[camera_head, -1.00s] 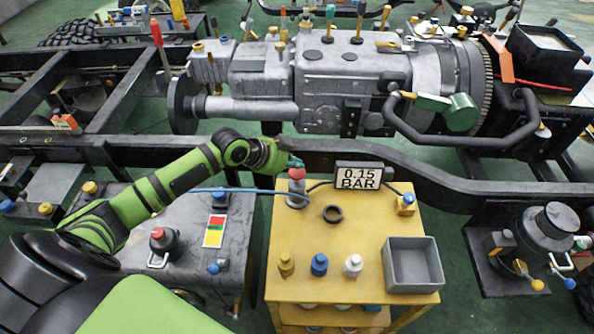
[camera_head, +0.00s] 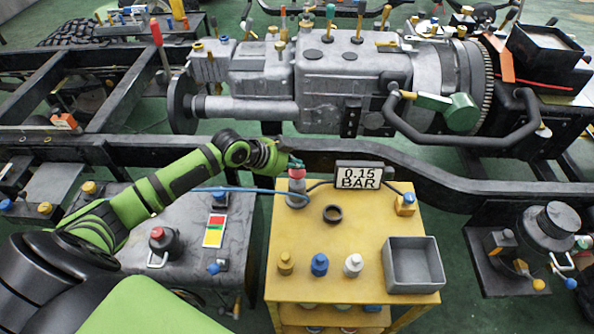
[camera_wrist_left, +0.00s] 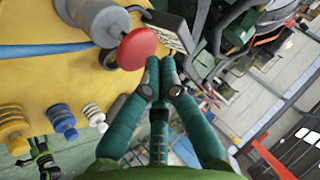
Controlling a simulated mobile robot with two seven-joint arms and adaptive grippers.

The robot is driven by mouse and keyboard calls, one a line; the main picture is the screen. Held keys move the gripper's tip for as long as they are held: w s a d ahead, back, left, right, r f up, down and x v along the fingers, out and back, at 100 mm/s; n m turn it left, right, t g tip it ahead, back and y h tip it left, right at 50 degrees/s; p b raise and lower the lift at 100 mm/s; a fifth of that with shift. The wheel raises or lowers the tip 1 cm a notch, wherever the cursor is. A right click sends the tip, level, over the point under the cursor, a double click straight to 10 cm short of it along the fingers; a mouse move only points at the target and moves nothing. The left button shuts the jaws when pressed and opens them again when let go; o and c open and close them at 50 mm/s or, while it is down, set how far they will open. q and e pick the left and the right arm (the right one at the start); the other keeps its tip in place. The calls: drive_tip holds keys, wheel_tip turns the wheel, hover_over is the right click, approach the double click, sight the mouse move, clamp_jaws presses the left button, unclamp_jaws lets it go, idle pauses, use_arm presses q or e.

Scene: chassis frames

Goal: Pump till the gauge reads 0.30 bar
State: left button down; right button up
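The pump (camera_head: 297,190) is a grey cylinder with a red knob (camera_head: 297,174) on top, at the back left of the yellow cart. The gauge (camera_head: 358,177) behind it reads 0.15 BAR. My left gripper (camera_head: 294,162) is at the red knob, its tips just above and behind it in the head view. In the left wrist view the teal fingertips (camera_wrist_left: 160,75) are together with nothing between them. The red knob (camera_wrist_left: 136,48) shows just left of the tips there; whether they touch it I cannot tell. My right gripper is not in view.
The yellow cart top (camera_head: 340,235) also carries a black ring (camera_head: 333,213), several small bottles and a grey bin (camera_head: 413,265). A blue hose (camera_head: 240,189) runs left from the pump. A chassis rail (camera_head: 400,165) passes behind. A second red-topped device (camera_head: 160,240) stands on the grey table.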

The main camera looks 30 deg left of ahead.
sight(295, 173)
use_arm(q)
drive_tip(key=shift+s+f+b, duration=0.1)
drive_tip(key=shift+f+b, duration=0.75)
drive_tip(key=shift+f, duration=0.55)
idle(1.2)
drive_tip(key=shift+r+p, duration=1.45)
drive_tip(key=shift+r, duration=0.2)
drive_tip(key=shift+r, duration=0.15)
wheel_tip(295, 173, up, 5)
drive_tip(key=p, duration=0.4)
drive_tip(key=shift+p, duration=0.3)
